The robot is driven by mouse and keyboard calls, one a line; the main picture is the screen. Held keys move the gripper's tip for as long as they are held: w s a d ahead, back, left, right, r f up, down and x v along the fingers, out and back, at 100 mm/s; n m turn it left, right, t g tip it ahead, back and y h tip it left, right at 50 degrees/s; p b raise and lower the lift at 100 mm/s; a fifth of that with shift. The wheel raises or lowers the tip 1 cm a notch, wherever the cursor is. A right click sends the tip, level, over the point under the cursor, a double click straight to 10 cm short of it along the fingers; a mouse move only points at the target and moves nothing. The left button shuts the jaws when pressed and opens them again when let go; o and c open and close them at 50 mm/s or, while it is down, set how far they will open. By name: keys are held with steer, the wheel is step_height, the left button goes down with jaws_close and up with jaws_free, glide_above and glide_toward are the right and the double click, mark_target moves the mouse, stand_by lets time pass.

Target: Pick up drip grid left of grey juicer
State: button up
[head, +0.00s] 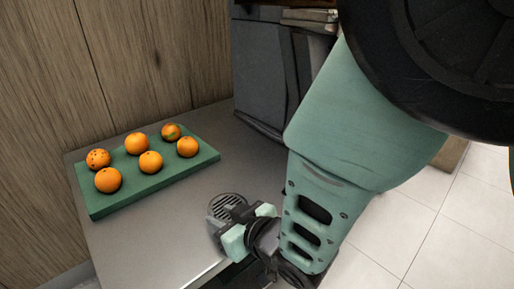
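The drip grid (226,205) is a round grey disc with dark slots, near the front edge of the grey counter (165,218). My gripper (229,219) is right at the grid and covers its near side. The fingers are small and partly hidden by the gripper body, so I cannot tell whether they are open or touching the grid. The grey juicer (265,75) stands at the back of the counter, above the grid in the picture. My arm hides its right part.
A green board (153,190) with several oranges (136,143) lies on the left of the counter. A wooden wall (125,60) rises behind it. The counter between board and grid is clear. Pale floor tiles (400,240) lie to the right.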

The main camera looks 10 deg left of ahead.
mark_target(214, 213)
steer(key=shift+x, duration=1.9)
steer(key=shift+f, duration=0.1)
jaws_close()
